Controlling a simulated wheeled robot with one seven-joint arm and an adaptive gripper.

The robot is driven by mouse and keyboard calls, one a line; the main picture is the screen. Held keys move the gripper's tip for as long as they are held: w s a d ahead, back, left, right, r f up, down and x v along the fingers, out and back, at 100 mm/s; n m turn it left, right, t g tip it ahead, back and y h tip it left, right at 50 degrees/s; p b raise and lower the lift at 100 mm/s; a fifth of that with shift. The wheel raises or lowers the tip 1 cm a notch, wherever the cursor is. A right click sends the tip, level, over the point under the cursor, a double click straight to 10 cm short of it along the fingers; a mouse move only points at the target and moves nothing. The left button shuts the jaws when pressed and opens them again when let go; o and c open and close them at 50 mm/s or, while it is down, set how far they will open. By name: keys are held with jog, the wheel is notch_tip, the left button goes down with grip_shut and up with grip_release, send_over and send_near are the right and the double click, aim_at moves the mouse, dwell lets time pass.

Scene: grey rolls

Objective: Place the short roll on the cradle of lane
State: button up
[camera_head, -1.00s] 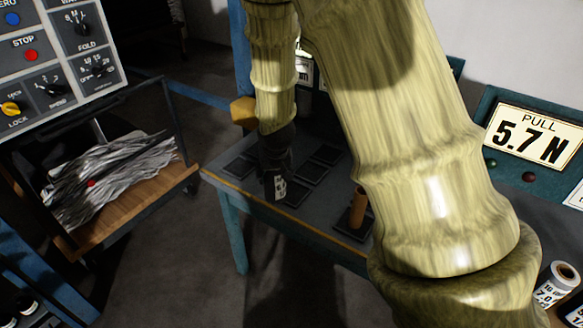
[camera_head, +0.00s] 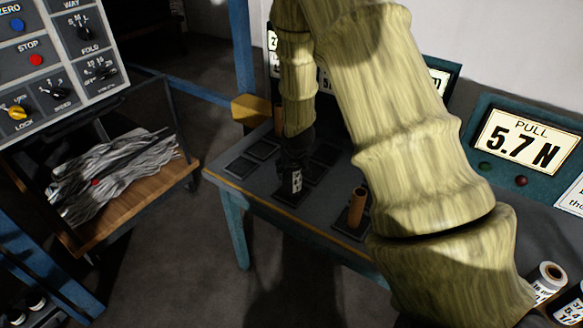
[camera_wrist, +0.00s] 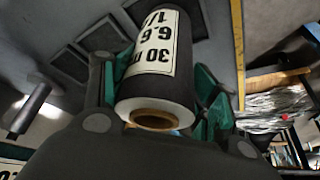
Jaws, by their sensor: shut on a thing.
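My gripper (camera_head: 294,160) is shut on a dark grey roll with a white label (camera_head: 297,181). In the wrist view the roll (camera_wrist: 152,98) sits between the green-sided fingers, its label reading "30 m" and its brown core end toward the camera. In the head view the roll is upright, low over the front part of the bench; I cannot tell whether it touches a pad. Dark square pads (camera_head: 241,168) lie in rows on the bench. Which one is the lane's cradle cannot be told, and my arm hides part of the bench.
A bare brown tube (camera_head: 357,207) stands on a pad to the right of the roll. Another brown tube (camera_head: 278,118) is at the back. A panel reading "PULL 5.7 N" (camera_head: 517,140) and a white-labelled roll (camera_head: 548,280) are at right. A cart of grey strips (camera_head: 110,175) stands left.

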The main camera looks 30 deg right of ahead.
jog(key=shift+f, duration=0.15)
jog(key=shift+f, duration=0.2)
jog(key=o, duration=1.2)
jog(key=shift+r, duration=0.3)
jog(key=b+v, duration=0.3)
jog(key=v, duration=0.8)
jog(key=s+a+f+n+g, duration=0.1)
jog(key=s+a+f, duration=0.35)
jog(key=f, duration=0.25)
jog(key=s+a+f+y, duration=0.1)
jog(key=s+a+f, duration=0.2)
jog(key=s+f, duration=0.35)
jog(key=s+a+f+n+g, duration=0.1)
jog(key=s+a+f, duration=0.25)
jog(key=f, duration=0.55)
jog(key=s+a+f, duration=0.2)
jog(key=s+f, duration=0.2)
jog(key=s, duration=0.3)
jog(key=s+a+f+n+g, duration=0.1)
jog(key=s+a+f, duration=0.2)
jog(key=s, duration=0.4)
jog(key=s+a+f+n+g, duration=0.1)
jog(key=s+a+f, duration=0.1)
jog(key=s+f, duration=0.2)
jog(key=shift+s+a+f+y, duration=0.15)
jog(key=shift+s+a+y, duration=0.05)
jog(key=shift+s, duration=0.55)
jog(key=shift+s+a+f+y, duration=0.15)
jog(key=shift+s+a+y, duration=0.05)
jog(key=shift+s, duration=0.55)
